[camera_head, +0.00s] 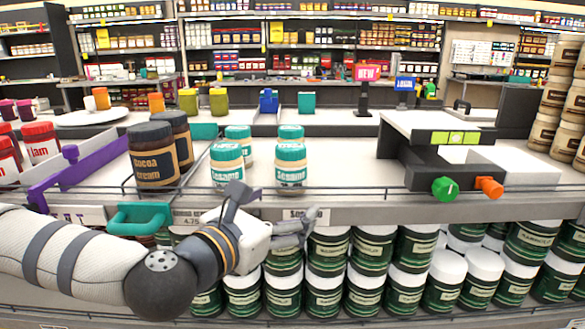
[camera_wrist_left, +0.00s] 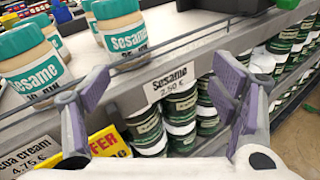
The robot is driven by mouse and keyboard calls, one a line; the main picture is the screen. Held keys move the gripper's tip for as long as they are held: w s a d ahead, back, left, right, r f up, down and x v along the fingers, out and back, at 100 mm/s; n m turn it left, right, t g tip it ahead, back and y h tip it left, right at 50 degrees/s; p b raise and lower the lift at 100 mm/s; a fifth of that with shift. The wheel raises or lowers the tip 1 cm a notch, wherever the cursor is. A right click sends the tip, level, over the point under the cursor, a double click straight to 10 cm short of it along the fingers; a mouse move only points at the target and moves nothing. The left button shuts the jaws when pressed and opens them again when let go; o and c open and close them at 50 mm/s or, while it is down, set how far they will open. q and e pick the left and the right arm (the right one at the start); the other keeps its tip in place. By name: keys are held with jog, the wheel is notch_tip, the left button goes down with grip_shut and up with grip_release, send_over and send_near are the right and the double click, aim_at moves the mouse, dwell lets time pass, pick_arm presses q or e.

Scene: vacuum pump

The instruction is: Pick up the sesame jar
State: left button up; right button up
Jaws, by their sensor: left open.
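Several sesame jars with cream bodies and teal lids stand on the shelf. In the head view one front jar (camera_head: 227,167) is left of centre and another front jar (camera_head: 290,170) is to its right, each with one behind it. My left gripper (camera_head: 275,212) is in front of the shelf edge, below and in front of the jars, open and empty. In the left wrist view a sesame jar (camera_wrist_left: 122,38) is at the upper middle and another sesame jar (camera_wrist_left: 35,68) is at the left. The open left fingers (camera_wrist_left: 165,95) show purple pads, apart from the jars. My right gripper is not in view.
Dark cocoa cream jars (camera_head: 152,160) stand left of the sesame jars. A thin wire rail runs along the shelf front (camera_head: 360,212). Green-labelled jars (camera_head: 325,250) fill the shelf below. A black and white device (camera_head: 450,160) stands at the right; the shelf between is clear.

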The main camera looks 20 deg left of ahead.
aim_at(291, 146)
pick_arm(q)
jog(key=w+a+r+n+b, duration=0.1)
jog(key=w+b, duration=0.1)
jog(key=w+a+r+n+t+y+b, duration=0.1)
jog(key=w+r+b, duration=0.1)
jog(key=w, duration=0.1)
jog(key=w+a+r+n+b, duration=0.1)
jog(key=w+r+b, duration=0.1)
jog(key=b, duration=0.1)
jog(key=shift+w+r+t, duration=0.1)
jog(key=shift+w+t, duration=0.05)
jog(key=shift+t, duration=0.15)
jog(key=w, duration=0.4)
jog(key=w+d, duration=0.1)
jog(key=w, duration=0.1)
jog(key=c, duration=1.6)
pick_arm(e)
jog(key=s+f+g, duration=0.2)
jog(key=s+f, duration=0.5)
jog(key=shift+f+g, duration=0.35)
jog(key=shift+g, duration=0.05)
